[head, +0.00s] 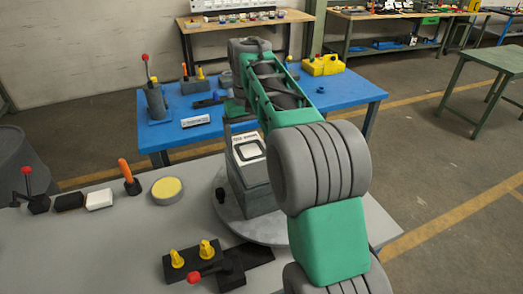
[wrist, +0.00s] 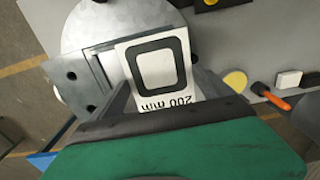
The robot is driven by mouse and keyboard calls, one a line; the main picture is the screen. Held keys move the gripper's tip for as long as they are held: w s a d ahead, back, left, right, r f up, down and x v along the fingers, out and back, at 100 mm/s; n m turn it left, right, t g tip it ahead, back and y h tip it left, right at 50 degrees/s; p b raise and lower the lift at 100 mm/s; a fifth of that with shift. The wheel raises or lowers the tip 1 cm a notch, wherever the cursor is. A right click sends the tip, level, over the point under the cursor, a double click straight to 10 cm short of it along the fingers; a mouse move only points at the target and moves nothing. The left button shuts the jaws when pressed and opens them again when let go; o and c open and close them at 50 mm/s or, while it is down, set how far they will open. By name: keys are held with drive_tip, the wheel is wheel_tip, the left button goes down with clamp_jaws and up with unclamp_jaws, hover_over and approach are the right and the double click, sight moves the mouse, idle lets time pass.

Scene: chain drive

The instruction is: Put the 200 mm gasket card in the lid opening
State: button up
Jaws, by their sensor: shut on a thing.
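The 200 mm gasket card (wrist: 183,68) is white with a black square outline and "200 mm" printed at the edge nearest my gripper. My gripper (wrist: 160,90) is shut on it, one finger along each side. In the head view the card (head: 249,149) lies flat over the top of a grey box (head: 258,196). In the wrist view the box's grey lid (wrist: 68,78) shows to the left of the card, with a dark slit beside the card's edge. The card covers most of the opening area; I cannot tell whether it is inside or just above.
The box stands on a round grey plate (head: 225,212) on the grey table. A black fixture with yellow knobs (head: 190,260) is in front. A blue table (head: 350,92) stands behind.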

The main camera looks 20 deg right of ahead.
drive_tip(key=w+d+f, duration=0.1)
drive_tip(key=d+f, duration=0.1)
drive_tip(key=w+d+f+p, duration=0.1)
drive_tip(key=f, duration=0.1)
drive_tip(key=w+d+f, duration=0.1)
drive_tip(key=d+f, duration=0.1)
drive_tip(key=shift+w+d+f+p, duration=0.2)
drive_tip(key=shift+w+d+p, duration=0.15)
drive_tip(key=shift+w+p, duration=0.05)
drive_tip(key=f, duration=0.2)
drive_tip(key=shift+w+d+f, duration=0.1)
drive_tip(key=shift+d+f, duration=0.1)
drive_tip(key=shift+f, duration=0.65)
drive_tip(key=shift+f, duration=0.1)
drive_tip(key=o, duration=1.2)
